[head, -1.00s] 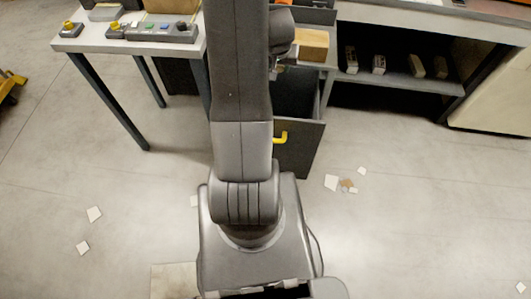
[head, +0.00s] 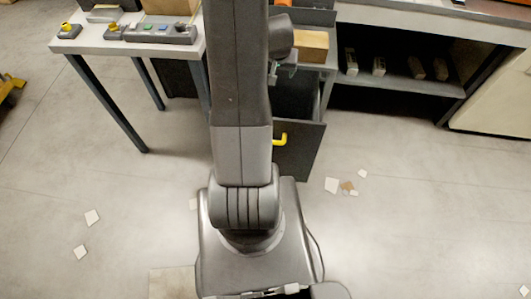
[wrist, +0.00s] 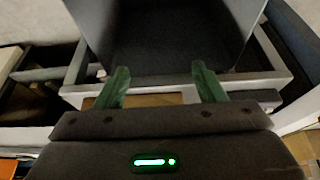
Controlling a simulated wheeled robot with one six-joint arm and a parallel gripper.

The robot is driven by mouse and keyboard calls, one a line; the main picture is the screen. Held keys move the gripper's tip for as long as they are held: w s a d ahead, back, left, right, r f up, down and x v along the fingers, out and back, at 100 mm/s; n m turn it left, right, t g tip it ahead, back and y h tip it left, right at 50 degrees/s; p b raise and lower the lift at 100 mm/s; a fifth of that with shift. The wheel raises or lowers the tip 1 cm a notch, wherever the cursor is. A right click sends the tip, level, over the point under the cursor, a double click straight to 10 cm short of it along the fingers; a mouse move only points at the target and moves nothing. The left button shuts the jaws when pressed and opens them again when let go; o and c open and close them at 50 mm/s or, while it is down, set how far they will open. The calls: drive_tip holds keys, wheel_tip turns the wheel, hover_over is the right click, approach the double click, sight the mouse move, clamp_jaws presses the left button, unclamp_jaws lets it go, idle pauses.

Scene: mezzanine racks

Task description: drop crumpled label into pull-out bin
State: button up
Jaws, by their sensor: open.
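The pull-out bin (head: 298,152) stands pulled out below the counter, dark grey with a yellow handle on its front. Its dark interior (wrist: 165,45) fills the top of the wrist view. My gripper (wrist: 162,86) is open, its two green fingers wide apart with nothing held between them, at the bin's rim. In the head view my arm hides most of the gripper, with only a small part showing above the bin. I cannot make out a crumpled label in or under the gripper. The bin's floor is too dark to read.
A tan box (head: 312,46) sits beside the bin's top. A table with a button panel (head: 160,33) stands left. An open shelf (head: 400,82) with small boxes is right. White scraps and a small brown one (head: 347,186) lie on otherwise clear floor.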

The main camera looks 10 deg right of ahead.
drive_tip(key=v, duration=1.3)
drive_tip(key=shift+s+r+p, duration=0.15)
drive_tip(key=shift+p, duration=0.3)
drive_tip(key=shift+a, duration=0.1)
drive_tip(key=x, duration=1.2)
drive_tip(key=shift+w+r+p, duration=0.25)
drive_tip(key=shift+w+p, duration=0.05)
drive_tip(key=shift+w, duration=0.1)
